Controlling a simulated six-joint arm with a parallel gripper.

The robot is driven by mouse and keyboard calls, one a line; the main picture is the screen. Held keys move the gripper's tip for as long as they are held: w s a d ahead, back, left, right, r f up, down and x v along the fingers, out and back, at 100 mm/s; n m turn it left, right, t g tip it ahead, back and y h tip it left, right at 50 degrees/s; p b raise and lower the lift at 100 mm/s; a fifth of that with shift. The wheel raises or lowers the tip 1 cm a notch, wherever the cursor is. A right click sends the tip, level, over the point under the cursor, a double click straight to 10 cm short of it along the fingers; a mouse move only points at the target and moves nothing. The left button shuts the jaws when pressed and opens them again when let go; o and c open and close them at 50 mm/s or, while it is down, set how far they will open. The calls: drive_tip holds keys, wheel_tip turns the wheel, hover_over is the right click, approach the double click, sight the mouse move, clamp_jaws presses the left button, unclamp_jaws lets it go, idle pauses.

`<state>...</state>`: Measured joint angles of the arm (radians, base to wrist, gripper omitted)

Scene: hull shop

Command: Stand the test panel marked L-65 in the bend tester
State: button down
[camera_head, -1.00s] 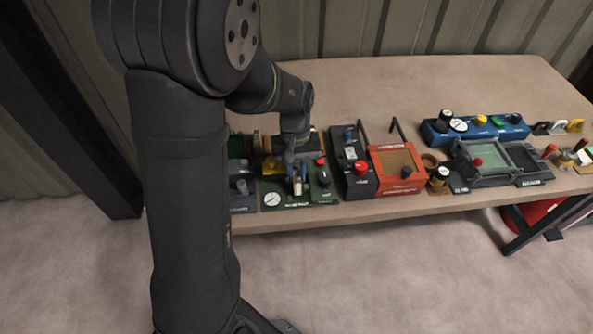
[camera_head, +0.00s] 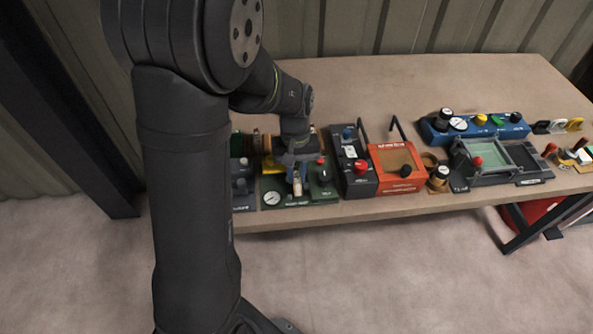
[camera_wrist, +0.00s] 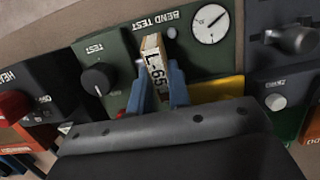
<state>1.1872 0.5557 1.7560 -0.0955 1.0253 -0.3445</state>
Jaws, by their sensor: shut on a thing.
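The test panel, a narrow tan piece marked L-65 (camera_wrist: 155,68), is held between the blue fingers of my gripper (camera_wrist: 157,88) in the wrist view. It also shows in the head view as a small pale piece (camera_head: 297,184) below my gripper (camera_head: 297,174). The bend tester (camera_wrist: 203,60) is a dark green unit lettered BEND TEST, with a round gauge and a black TEST knob. In the head view the tester (camera_head: 272,186) lies directly under my gripper. The panel is over the tester's middle. I cannot tell whether its lower end touches or sits in the tester.
A dark unit with a red button (camera_head: 360,167) and an orange box (camera_head: 398,166) stand close to the right. A grey unit (camera_head: 243,187) stands close to the left. A blue unit (camera_head: 475,127) is farther right. The rear of the bench (camera_head: 390,83) is clear.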

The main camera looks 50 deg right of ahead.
drive_tip(key=c, duration=1.3)
unclamp_jaws()
drive_tip(key=shift+o, duration=0.2)
wheel_tip(320, 180, up, 17)
drive_tip(key=w+d, duration=0.2)
drive_tip(key=shift+w+d, duration=0.25)
drive_tip(key=shift+w, duration=0.05)
drive_tip(key=s+a+f, duration=0.1)
drive_tip(key=f, duration=1)
drive_tip(key=s+a+f, duration=0.1)
drive_tip(key=f, duration=0.5)
drive_tip(key=shift+s+a, duration=0.3)
drive_tip(key=shift+r, duration=0.1)
